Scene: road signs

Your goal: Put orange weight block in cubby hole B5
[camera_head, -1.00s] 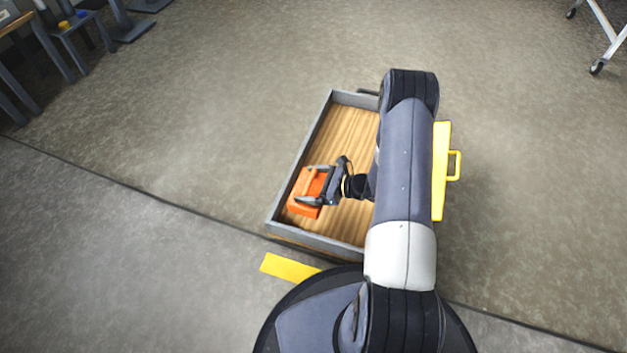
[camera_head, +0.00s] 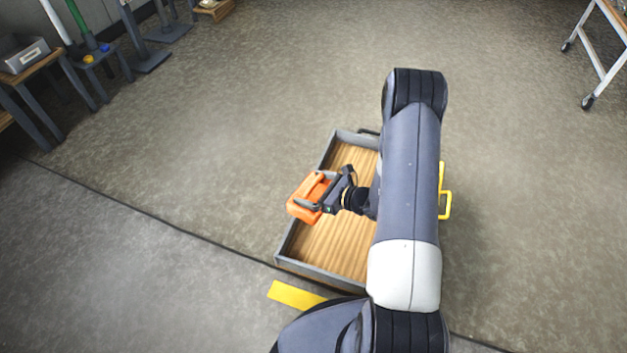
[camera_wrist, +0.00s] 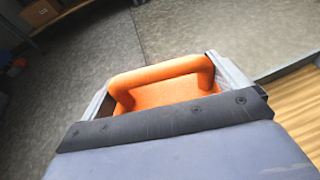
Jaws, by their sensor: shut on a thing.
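The orange weight block (camera_head: 309,193) has a raised handle and is held at the left edge of my wooden tray, seemingly lifted above it. My gripper (camera_head: 318,196) is shut on it. In the wrist view the block's orange handle (camera_wrist: 165,78) lies between the two grey fingers of my gripper (camera_wrist: 165,88). Most of the block's underside is hidden. No cubby hole B5 shows in either view.
My tray (camera_head: 330,245) has a wood floor and grey rims. At the upper left are a small table with a grey box (camera_head: 25,55) and several stands. A wheeled white-framed cart (camera_head: 600,55) stands at the upper right. The floor between is open.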

